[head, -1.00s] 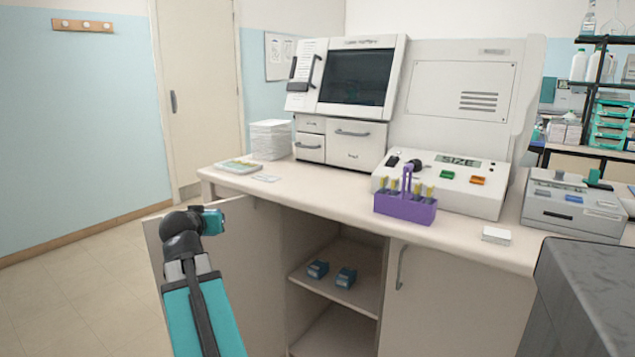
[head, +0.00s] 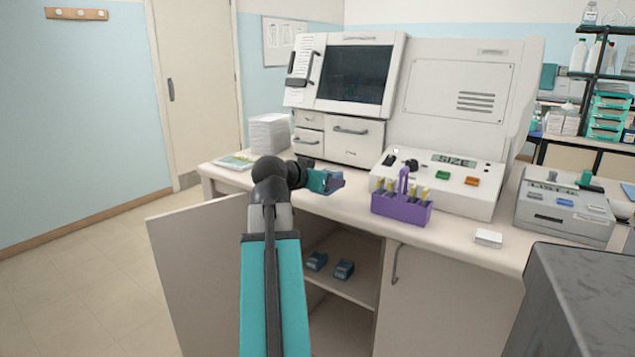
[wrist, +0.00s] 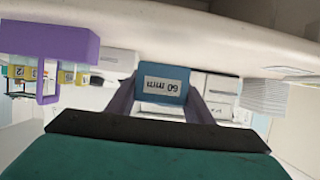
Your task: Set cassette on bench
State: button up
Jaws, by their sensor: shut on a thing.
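My gripper (head: 328,181) is shut on a blue cassette (wrist: 162,82) with a white label reading "60 mm"; it sits between the two fingers in the wrist view, which is upside down. I cannot tell whether the cassette touches the bench.
A purple rack of yellow-topped items (head: 400,207) stands near the front edge, before a white device (head: 450,195). Two blue cassettes (head: 343,269) sit on the open cabinet's shelf. The cabinet door (head: 200,265) stands open. Bench top between rack and white stack (head: 269,133) is largely clear.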

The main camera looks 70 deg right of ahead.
jog(key=shift+s+d+r+g, duration=0.1)
jog(key=shift+s+r+g, duration=0.05)
jog(key=shift+s, duration=0.3)
jog(key=shift+s+r+g, duration=0.1)
jog(key=shift+s+g, duration=0.05)
jog(key=shift+s, duration=0.3)
jog(key=shift+w+d+r+p, duration=0.2)
jog(key=shift+d+p, duration=0.15)
jog(key=shift+p, duration=1.4)
jog(key=p, duration=0.4)
jog(key=d+p, duration=0.1)
jog(key=p, duration=0.3)
jog(key=shift+w+d+m, duration=0.2)
jog(key=shift+w+m, duration=0.1)
jog(key=p, duration=0.5)
jog(key=shift+w+d, duration=0.15)
jog(key=p, duration=0.6)
jog(key=shift+w+f, duration=0.15)
jog(key=shift+f, duration=0.05)
jog(key=shift+w+d+f+p, duration=0.25)
jog(key=shift+w+d+p, duration=0.45)
jog(key=shift+w+d, duration=0.75)
jog(key=shift+w+d+f+p, duration=0.2)
jog(key=shift+w+d+p, duration=0.65)
jog(key=shift+d, duration=1.05)
jog(key=shift+w+d+f+p, duration=0.25)
jog(key=shift+w+d+p, duration=0.35)
jog(key=shift+w+d, duration=0.9)
jog(key=shift+s+d, duration=0.2)
